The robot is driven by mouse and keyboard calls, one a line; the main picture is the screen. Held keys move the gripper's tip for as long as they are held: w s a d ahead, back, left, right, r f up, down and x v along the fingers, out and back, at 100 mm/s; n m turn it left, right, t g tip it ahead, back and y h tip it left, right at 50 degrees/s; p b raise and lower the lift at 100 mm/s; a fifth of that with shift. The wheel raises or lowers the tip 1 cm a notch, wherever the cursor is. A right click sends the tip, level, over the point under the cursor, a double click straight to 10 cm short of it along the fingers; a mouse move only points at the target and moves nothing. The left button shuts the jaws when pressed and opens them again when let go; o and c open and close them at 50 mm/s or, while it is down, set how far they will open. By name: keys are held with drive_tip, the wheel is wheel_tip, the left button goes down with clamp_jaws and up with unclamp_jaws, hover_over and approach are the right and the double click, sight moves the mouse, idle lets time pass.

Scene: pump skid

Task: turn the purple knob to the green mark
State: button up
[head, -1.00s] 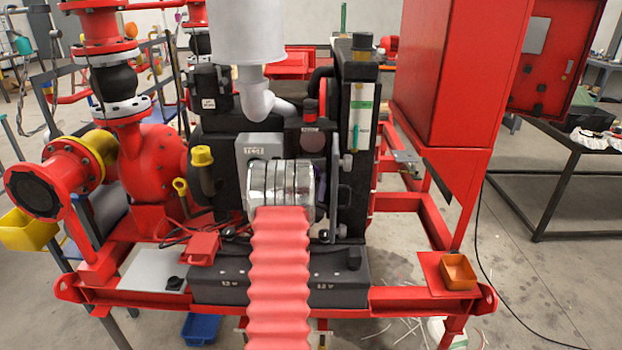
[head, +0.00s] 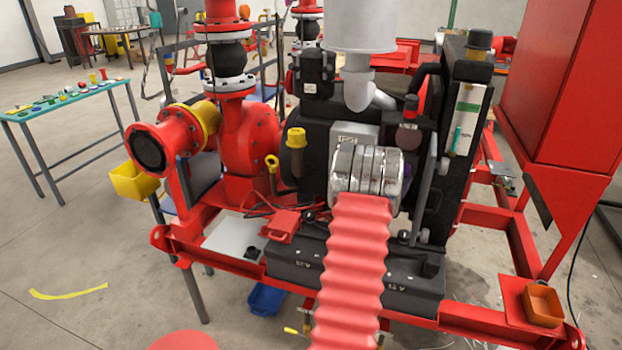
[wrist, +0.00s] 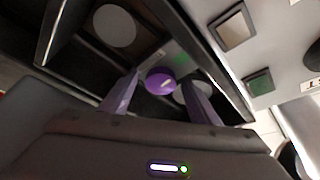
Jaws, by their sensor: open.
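The purple knob (wrist: 160,82) shows near the middle of the wrist view, with a pale pointer line on its face. A faint green mark (wrist: 182,60) is on the grey plate just above and right of it. The two purple fingers of my gripper (wrist: 161,86) are apart, one on each side of the knob. I cannot tell whether they touch it. In the head view my silver wrist and red ribbed arm hide most of the knob's surroundings and the gripper.
The dark engine block, a red pump (head: 250,145) and a black battery box (head: 300,265) crowd around my arm. A red cabinet (head: 570,90) stands at the right. An orange bin (head: 543,305) is on the frame's right corner. Open floor lies at the left.

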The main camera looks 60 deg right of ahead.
drive_tip(key=w+a+m+g+y, duration=0.1)
drive_tip(key=w+a+m+y, duration=0.2)
drive_tip(key=a+m, duration=0.75)
drive_tip(key=w+a+r+n+t+y, duration=0.2)
drive_tip(key=w+a+r+n+t, duration=0.2)
drive_tip(key=w, duration=1.2)
drive_tip(key=shift+w+a+n+t+y, duration=0.4)
drive_tip(key=shift+a+n+t, duration=1.4)
drive_tip(key=shift+a+n, duration=1.9)
drive_tip(key=shift+a+m, duration=0.3)
drive_tip(key=shift+m, duration=0.05)
